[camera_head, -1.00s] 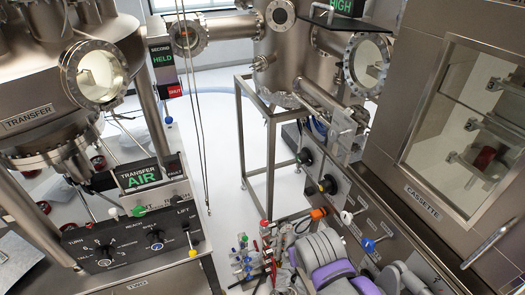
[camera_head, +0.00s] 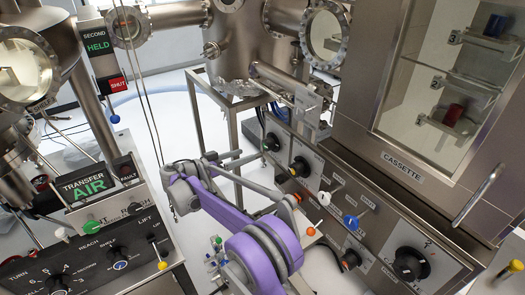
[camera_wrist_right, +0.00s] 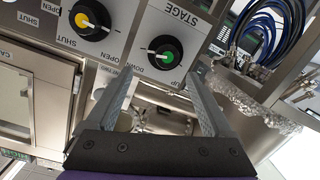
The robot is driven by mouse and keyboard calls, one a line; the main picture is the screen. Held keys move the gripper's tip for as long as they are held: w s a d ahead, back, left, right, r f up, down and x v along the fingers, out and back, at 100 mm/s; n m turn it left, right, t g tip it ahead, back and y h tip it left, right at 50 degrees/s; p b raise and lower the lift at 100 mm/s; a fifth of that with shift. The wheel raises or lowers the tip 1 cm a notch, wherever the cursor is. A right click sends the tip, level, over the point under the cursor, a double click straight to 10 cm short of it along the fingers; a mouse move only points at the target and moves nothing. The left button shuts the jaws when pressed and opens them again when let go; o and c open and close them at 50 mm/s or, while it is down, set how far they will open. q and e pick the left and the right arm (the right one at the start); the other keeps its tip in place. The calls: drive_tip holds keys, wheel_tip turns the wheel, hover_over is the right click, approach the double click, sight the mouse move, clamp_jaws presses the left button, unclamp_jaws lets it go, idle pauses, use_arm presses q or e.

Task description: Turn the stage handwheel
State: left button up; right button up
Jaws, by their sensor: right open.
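The stage handwheel is a dark round knob with a green centre (camera_wrist_right: 165,49), under an upside-down STAGE label with UP and DOWN marks in the right wrist view. In the head view it appears to be the far black knob (camera_head: 272,142) on the sloping steel panel. My right gripper (camera_wrist_right: 160,78) is open and empty, its two grey fingers pointing toward the knob. The knob lies beyond the fingertips, between their lines; I see no contact. In the head view my right gripper (camera_head: 252,156) is just left of the knob. My left gripper is not in view.
A yellow-centred knob (camera_wrist_right: 92,20) marked OPEN and SHUT sits beside the stage knob. White and blue levers (camera_head: 351,222) and a large black knob (camera_head: 410,264) are nearer on the panel. A steel frame (camera_head: 232,105) stands behind my gripper. The transfer console (camera_head: 95,250) is at left.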

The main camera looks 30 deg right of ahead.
sight(264, 145)
drive_tip(key=shift+m+g+h, duration=0.3)
drive_tip(key=shift+m+h, duration=0.4)
drive_tip(key=shift+m, duration=0.1)
drive_tip(key=d, duration=0.3)
drive_tip(key=w+d, duration=0.1)
drive_tip(key=d, duration=0.2)
drive_tip(key=w+d+f, duration=0.1)
drive_tip(key=d, duration=0.2)
drive_tip(key=shift+w+d+p, duration=0.25)
drive_tip(key=shift+d+p, duration=0.05)
clamp_jaws()
